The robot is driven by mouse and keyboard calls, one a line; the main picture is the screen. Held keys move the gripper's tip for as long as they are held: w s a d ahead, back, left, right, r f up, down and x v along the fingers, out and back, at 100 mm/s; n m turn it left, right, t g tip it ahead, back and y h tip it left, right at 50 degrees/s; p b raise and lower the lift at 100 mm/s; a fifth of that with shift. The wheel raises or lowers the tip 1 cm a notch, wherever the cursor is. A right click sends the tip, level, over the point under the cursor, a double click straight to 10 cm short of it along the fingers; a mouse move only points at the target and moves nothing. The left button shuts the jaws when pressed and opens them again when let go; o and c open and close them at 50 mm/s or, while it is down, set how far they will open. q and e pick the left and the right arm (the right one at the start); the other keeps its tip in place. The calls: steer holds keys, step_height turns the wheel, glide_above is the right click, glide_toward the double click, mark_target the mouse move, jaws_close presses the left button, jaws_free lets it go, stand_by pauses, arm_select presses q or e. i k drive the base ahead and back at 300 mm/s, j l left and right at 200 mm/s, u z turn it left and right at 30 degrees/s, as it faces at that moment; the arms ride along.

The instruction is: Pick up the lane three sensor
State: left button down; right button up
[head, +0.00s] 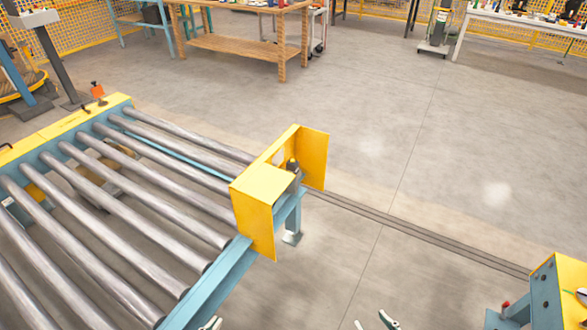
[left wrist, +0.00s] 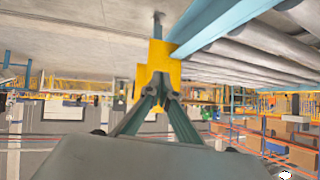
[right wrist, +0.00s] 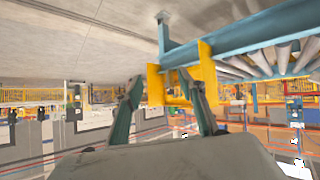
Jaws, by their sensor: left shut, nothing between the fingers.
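A small dark device (head: 293,168), which looks like a sensor, sits inside a yellow bracket (head: 262,190) at the corner of the roller conveyor. I cannot read any lane mark on it. The bracket also shows in the left wrist view (left wrist: 158,55) and the right wrist view (right wrist: 206,72), where I cannot make out the device. My left gripper (head: 211,323) is shut and empty; its fingers meet in the left wrist view (left wrist: 157,92). My right gripper (head: 375,320) is open and empty, fingers apart in the right wrist view (right wrist: 162,90). Both are apart from the bracket, at the head view's bottom edge.
The roller conveyor (head: 218,288) with its blue frame fills the left. Another yellow housing (head: 560,290) stands at the lower right. A wooden workbench (head: 240,45) and a white table (head: 520,22) stand far back. The floor between bracket and right housing is clear, with a track across it.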

mark_target(291, 168)
steer(key=i+l+z, duration=0.25)
steer(key=i+l, duration=1)
